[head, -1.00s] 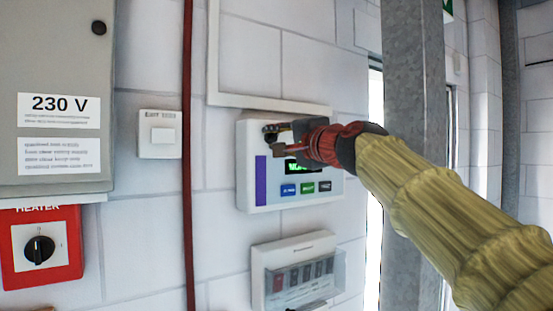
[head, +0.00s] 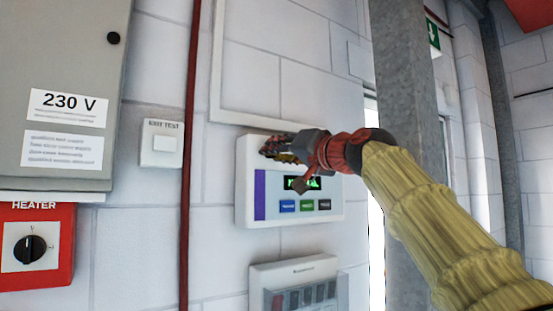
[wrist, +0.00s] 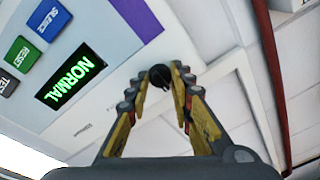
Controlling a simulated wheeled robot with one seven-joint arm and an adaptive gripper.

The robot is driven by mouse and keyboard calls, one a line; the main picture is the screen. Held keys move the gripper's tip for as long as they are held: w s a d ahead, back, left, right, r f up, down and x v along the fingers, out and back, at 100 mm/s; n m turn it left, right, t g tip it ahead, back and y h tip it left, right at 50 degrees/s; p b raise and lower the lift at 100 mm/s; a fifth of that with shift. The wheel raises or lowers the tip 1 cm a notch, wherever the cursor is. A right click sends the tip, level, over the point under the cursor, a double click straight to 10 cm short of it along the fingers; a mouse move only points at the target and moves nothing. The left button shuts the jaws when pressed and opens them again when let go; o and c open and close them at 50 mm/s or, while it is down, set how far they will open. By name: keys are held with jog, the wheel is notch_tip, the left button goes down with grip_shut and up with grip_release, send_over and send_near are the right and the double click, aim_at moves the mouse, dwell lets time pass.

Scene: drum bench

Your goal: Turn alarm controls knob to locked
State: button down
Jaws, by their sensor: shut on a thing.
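The alarm controls panel (head: 247,172) is a white wall box with a purple stripe, a lit green display and three buttons. In the wrist view its display (wrist: 70,77) reads NORMAL, and the buttons read SILENCE, RESET and TEST. A small black knob (wrist: 160,75) on the panel sits between my fingertips. My gripper (head: 278,148) is at the panel's upper part, shut on the knob; in the wrist view both fingers (wrist: 158,82) close around it. In the head view the gripper hides the knob. I cannot read any locked mark or the knob's pointer.
A clear-covered switch box (head: 300,272) is below the panel. A red pipe (head: 190,150), an exit switch (head: 161,151), a grey 230 V cabinet (head: 62,60) and a red heater switch (head: 62,255) are left. A steel column (head: 405,70) stands close right of my gripper.

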jog(key=shift+f+n, duration=0.1)
jog(key=shift+n, duration=0.2)
jog(key=c, duration=1.6)
grip_release()
jog(key=shift+c, duration=0.2)
jog(key=shift+o, duration=0.4)
jog(key=shift+d, duration=0.1)
jog(key=v, duration=1.2)
